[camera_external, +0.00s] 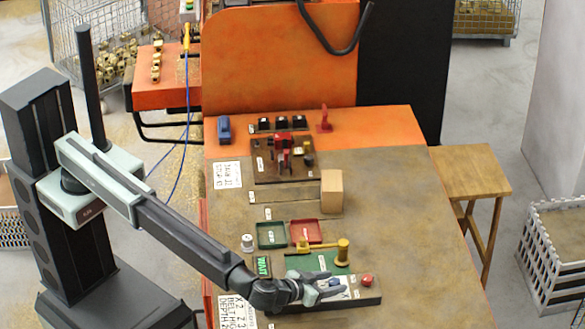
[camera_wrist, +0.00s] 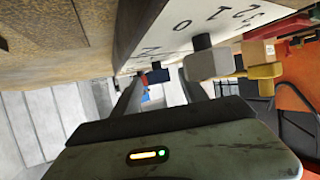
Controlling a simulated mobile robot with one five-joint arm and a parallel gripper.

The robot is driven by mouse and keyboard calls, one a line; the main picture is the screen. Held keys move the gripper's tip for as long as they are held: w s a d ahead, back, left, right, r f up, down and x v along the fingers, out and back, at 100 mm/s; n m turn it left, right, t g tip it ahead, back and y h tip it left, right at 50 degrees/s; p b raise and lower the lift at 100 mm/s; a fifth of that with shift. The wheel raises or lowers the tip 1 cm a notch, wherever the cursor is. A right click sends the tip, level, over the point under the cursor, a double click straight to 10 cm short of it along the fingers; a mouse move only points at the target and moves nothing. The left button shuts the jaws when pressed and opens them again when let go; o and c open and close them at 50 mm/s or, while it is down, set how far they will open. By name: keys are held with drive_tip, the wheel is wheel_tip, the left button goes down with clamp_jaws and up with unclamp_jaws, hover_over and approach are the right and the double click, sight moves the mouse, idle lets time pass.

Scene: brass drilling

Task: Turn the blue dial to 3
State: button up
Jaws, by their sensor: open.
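The blue dial (camera_external: 334,282) shows as a small blue patch at the front of the bench, on a white marked plate (camera_external: 338,293). My gripper (camera_external: 318,287) is beside it, with its fingers pointing right towards it. In the wrist view my gripper (camera_wrist: 168,74) is open, and a dark blue piece (camera_wrist: 156,77), likely the dial, shows between the fingers. The white plate (camera_wrist: 180,25) in the wrist view carries black figures, some hidden or cut off. I cannot tell which figure the dial points to or whether a finger touches it.
A red knob (camera_external: 367,280) is just right of the dial. A wooden block (camera_external: 331,191) is farther back. The bench's right side (camera_external: 420,240) is clear.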

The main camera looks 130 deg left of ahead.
clamp_jaws()
drive_tip(key=shift+s+a+m+t+h, duration=0.1)
drive_tip(key=shift+s+m+t+h, duration=0.2)
drive_tip(key=shift+m+t, duration=0.25)
drive_tip(key=shift+s+a+m+t+h, duration=0.15)
drive_tip(key=shift+m+t+h, duration=0.15)
drive_tip(key=shift+m+t, duration=0.25)
drive_tip(key=shift+d+m+t+h, duration=0.1)
drive_tip(key=shift+m+t+h, duration=0.4)
drive_tip(key=shift+m+t, duration=0.4)
drive_tip(key=shift+w+m+t, duration=0.2)
drive_tip(key=shift+m+t, duration=0.1)
unclamp_jaws()
drive_tip(key=shift+d+r, duration=0.1)
